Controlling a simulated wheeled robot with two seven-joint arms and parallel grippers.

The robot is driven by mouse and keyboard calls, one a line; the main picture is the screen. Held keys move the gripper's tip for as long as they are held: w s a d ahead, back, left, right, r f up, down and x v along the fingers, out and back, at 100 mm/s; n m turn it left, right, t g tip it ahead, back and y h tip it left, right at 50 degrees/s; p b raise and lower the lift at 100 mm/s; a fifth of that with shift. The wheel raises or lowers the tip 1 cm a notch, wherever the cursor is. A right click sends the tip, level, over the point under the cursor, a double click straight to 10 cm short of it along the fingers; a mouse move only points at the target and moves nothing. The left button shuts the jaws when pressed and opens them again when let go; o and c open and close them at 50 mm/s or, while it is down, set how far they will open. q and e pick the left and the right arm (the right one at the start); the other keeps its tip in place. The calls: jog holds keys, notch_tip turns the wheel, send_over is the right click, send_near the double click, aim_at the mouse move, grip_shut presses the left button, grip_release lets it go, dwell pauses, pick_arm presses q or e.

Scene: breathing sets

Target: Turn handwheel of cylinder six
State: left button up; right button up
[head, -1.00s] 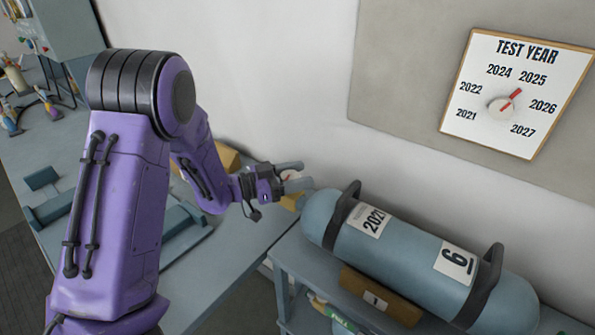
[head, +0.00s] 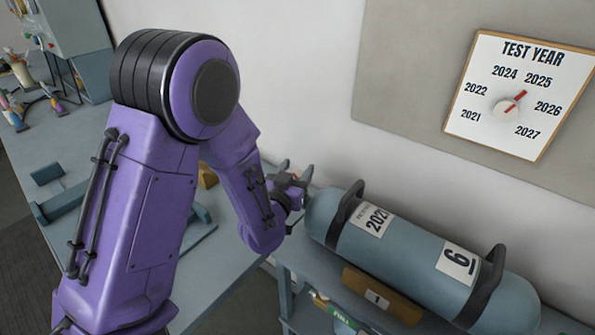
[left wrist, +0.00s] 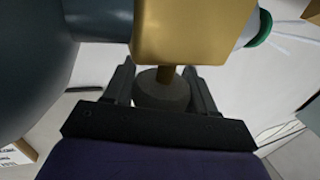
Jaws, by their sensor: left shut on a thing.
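Cylinder six (head: 405,255), blue-grey with a "6" label and two dark hoops, lies on its side on a bench. Its valve end is at the left, mostly hidden behind my left arm in the head view. My left gripper (head: 294,174) is at that end. In the left wrist view, a brass valve body (left wrist: 190,32) has a short stem leading to a dark round handwheel (left wrist: 162,92). My left gripper's two black fingers stand on either side of the handwheel, shut on it. My right gripper is not in view.
A "TEST YEAR" dial board (head: 515,95) hangs on the wall, its red pointer between 2025 and 2026. A wooden block marked "1" (head: 381,295) is in front of the cylinder. A blue-grey table (head: 85,150) with tools is at the left.

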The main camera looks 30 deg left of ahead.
pick_arm(q)
jog(key=shift+a+n+g+y, duration=0.1)
jog(key=shift+n+g+y, duration=0.4)
jog(key=shift+n+y, duration=0.65)
jog(key=shift+y, duration=0.35)
jog(key=o, duration=1)
jog(key=shift+c, duration=0.2)
jog(key=p+v, duration=0.6)
jog(key=v, duration=0.4)
jog(key=shift+s, duration=0.25)
